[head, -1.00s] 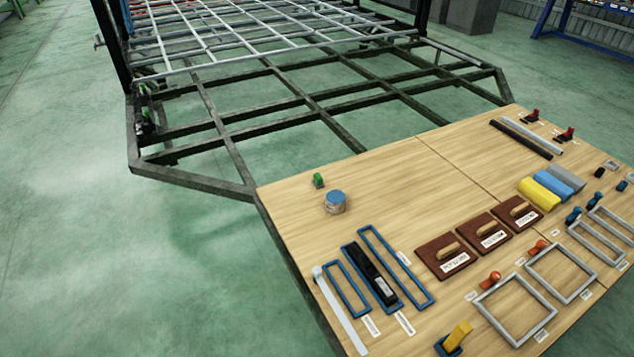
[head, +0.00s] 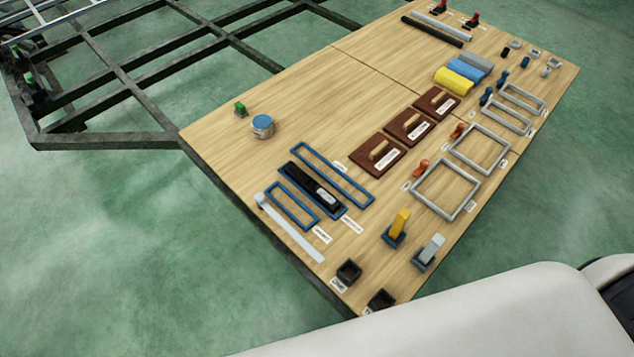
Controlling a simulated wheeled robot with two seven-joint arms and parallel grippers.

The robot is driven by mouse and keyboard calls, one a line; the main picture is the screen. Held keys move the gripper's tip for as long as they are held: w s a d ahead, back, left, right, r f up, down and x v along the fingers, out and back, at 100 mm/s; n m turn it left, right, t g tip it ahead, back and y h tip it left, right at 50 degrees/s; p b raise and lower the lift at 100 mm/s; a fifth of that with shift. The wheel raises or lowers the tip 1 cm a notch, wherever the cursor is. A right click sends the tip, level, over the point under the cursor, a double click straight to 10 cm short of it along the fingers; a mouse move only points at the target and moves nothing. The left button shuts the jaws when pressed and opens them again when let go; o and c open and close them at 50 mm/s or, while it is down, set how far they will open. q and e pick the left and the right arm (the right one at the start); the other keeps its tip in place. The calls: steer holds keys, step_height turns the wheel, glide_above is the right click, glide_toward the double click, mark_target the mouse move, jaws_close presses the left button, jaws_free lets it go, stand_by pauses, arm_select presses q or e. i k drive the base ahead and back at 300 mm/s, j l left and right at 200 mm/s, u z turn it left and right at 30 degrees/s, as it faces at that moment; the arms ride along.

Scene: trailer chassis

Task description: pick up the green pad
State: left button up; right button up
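A small green block (head: 240,108), the only green item on the table that could be the green pad, stands near the table's left edge. It is upright on the bare wood, just left of a small round tin with a blue top (head: 262,126), and apart from it. Nothing covers it. Neither of my grippers is in view.
The wooden table (head: 330,85) holds blue frames (head: 333,175), brown floats (head: 409,126), folded cloths (head: 463,72), grey frames (head: 445,190) and dark boxes (head: 349,271). A dark metal chassis (head: 105,133) adjoins the far left. The wood around the green block is mostly clear.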

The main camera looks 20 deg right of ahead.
mark_target(240, 110)
steer(key=i+j, duration=0.3)
steer(key=j, duration=0.15)
steer(key=i+j+u, duration=0.1)
steer(key=i+j, duration=0.2)
steer(key=j, duration=0.15)
steer(key=i+j, duration=0.3)
steer(key=j, duration=0.1)
